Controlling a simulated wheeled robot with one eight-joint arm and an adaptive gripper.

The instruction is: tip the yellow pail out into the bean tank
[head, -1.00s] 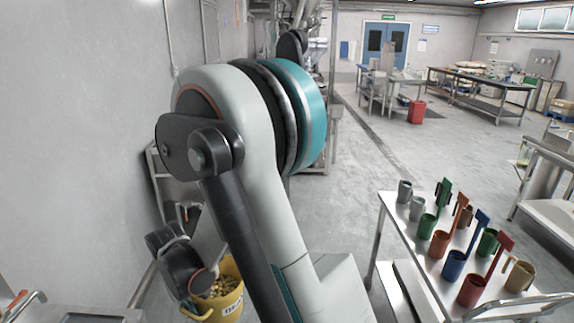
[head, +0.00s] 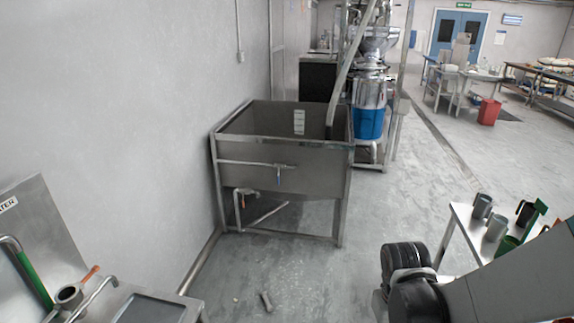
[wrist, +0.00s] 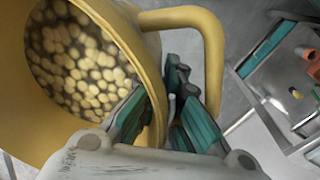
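The yellow pail (wrist: 152,60) fills the left of the wrist view, with many pale beans (wrist: 75,60) inside. Its curved yellow handle (wrist: 213,50) stands out on the right. My gripper (wrist: 165,95) has its teal-padded fingers at the pail's handle side, closed on it; the exact contact is partly hidden. The pail and fingertips are outside the head view, where only my arm shows at lower right. A large open steel tank (head: 270,180), apparently the bean tank, stands on legs by the left wall in the head view. Its floor is hidden.
A cart (head: 462,215) with mugs stands at right. The grinder with a blue drum (head: 368,123) is behind the tank. Floor before the tank is largely clear.

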